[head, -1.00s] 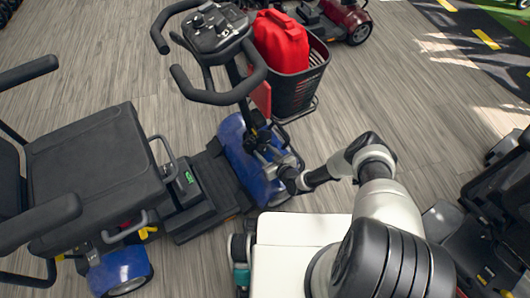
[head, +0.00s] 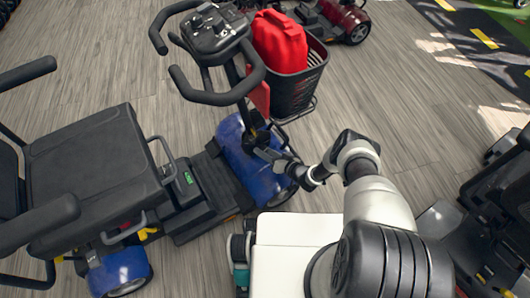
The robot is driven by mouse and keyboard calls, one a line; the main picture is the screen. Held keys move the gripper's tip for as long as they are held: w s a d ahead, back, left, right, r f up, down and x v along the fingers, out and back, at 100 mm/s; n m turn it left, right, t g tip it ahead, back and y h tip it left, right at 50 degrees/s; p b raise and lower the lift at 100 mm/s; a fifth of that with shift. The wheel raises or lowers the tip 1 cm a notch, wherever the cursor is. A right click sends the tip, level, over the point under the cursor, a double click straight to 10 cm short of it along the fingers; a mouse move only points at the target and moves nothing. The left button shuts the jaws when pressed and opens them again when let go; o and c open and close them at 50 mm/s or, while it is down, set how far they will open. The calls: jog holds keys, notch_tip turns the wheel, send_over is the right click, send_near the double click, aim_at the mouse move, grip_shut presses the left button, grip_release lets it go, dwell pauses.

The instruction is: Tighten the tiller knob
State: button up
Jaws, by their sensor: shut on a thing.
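The blue scooter's tiller (head: 243,92) rises from its blue front shroud (head: 238,160) to a black loop handlebar (head: 214,70). My gripper (head: 263,151) is low on the tiller, at its base just above the shroud, reaching in from the right. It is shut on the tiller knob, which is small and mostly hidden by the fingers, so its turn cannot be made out.
A black basket (head: 297,92) with a red can (head: 280,42) hangs on the tiller's front, above my arm. The scooter's black seat (head: 95,165) is at left. Another dark scooter (head: 485,225) stands at right. Bare wood floor (head: 400,110) lies beyond my arm.

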jog(key=shift+w+m, duration=0.1)
jog(key=shift+m, duration=0.2)
jog(key=o, duration=1)
jog(key=shift+o, duration=0.2)
